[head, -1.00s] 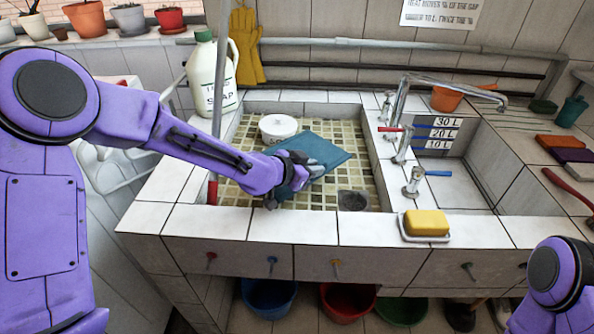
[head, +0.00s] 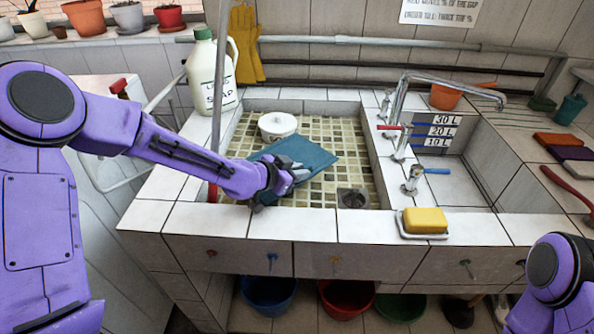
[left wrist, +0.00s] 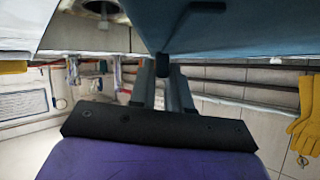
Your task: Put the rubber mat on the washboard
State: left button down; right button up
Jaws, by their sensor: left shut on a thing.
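The rubber mat is the flat dark teal sheet (head: 312,157) over the left tiled basin in the head view. Its blue surface (left wrist: 235,35) fills the top of the left wrist view. My left gripper (head: 292,178) is shut on the mat's near edge. The mat looks held above the basin floor, slightly tilted; its exact height cannot be told. I cannot pick out a separate washboard for sure; the tiled basin floor (head: 320,193) lies beneath the mat. Of my right arm only a purple link shows at the lower right; its gripper is out of view.
A white round tub (head: 277,127) stands in the basin behind the mat. A drain (head: 352,198) lies at its near right. A soap jug (head: 205,80) stands behind left. Taps (head: 412,178) and a yellow sponge (head: 425,220) are to the right. A grey pole rises at the left.

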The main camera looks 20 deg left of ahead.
pick_arm(q)
jog(key=c, duration=1.1)
grip_release()
jog(key=shift+s+r, duration=0.1)
jog(key=shift+r, duration=0.15)
jog(key=shift+r+p, duration=0.6)
jog(key=shift+r, duration=0.1)
jog(key=v, duration=1.1)
jog(key=shift+f, duration=0.15)
jog(key=shift+s+a+p, duration=0.2)
jog(key=shift+s+p, duration=0.1)
jog(key=shift+s, duration=0.15)
